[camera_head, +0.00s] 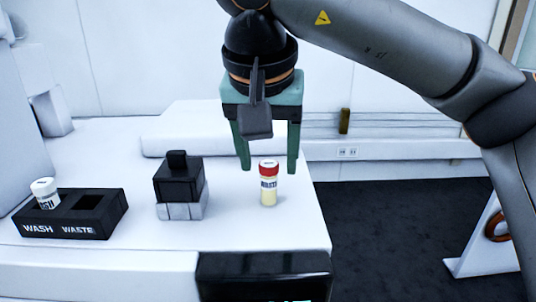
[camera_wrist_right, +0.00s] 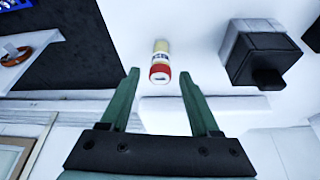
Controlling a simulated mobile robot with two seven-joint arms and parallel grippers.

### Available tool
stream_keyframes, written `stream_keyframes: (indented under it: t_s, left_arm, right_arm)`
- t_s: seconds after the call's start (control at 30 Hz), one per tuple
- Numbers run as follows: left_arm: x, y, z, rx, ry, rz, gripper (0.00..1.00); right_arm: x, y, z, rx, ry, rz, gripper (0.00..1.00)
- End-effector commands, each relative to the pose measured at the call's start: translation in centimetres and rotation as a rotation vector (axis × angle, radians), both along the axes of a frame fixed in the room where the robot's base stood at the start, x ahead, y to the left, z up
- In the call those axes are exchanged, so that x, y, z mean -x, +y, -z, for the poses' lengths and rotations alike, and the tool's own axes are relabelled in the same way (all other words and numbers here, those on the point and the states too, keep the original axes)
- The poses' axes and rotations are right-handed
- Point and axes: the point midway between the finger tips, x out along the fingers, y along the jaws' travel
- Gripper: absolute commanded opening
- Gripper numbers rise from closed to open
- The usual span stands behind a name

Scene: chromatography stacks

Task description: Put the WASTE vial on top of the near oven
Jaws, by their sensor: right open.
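The WASTE vial (camera_head: 268,190), pale yellow with a red cap and a label, stands upright on the white top (camera_head: 240,236) near its right edge. It also shows in the wrist view (camera_wrist_right: 160,55). My right gripper (camera_head: 268,171) is open and points down over the vial, one finger on each side of its cap in the head view. In the wrist view the fingertips (camera_wrist_right: 159,74) flank the red cap end, with gaps on both sides. I cannot tell which surface is the near oven. My left gripper is not in view.
A black rack (camera_head: 70,227) labelled WASH and WASTE holds a white-capped vial (camera_head: 45,193) in its WASH slot; its WASTE slot is empty. A black-and-grey block (camera_head: 179,183) stands left of the WASTE vial. A dark glossy panel (camera_head: 265,275) is at the front. Dark floor (camera_head: 380,235) lies right.

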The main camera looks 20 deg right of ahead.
Motion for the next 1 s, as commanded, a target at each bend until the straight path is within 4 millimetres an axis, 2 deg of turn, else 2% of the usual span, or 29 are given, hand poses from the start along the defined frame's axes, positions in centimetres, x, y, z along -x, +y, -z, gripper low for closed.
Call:
stream_keyframes:
  t_s: [0.17,0.5,0.73,1.0]
  left_arm:
    - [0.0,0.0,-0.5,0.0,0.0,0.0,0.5]
    - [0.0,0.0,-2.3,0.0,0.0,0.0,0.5]
    - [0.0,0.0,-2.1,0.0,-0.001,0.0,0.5]
    - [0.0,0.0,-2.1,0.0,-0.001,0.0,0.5]
  right_arm:
    - [0.6,0.3,-2.3,0.0,-0.005,0.0,0.63]
    - [3.2,1.6,-9.3,0.001,-0.005,0.001,0.63]
    - [3.9,1.9,-11.0,0.001,-0.002,0.001,0.63]
    - [4.1,2.0,-11.3,0.001,0.002,-0.001,0.63]
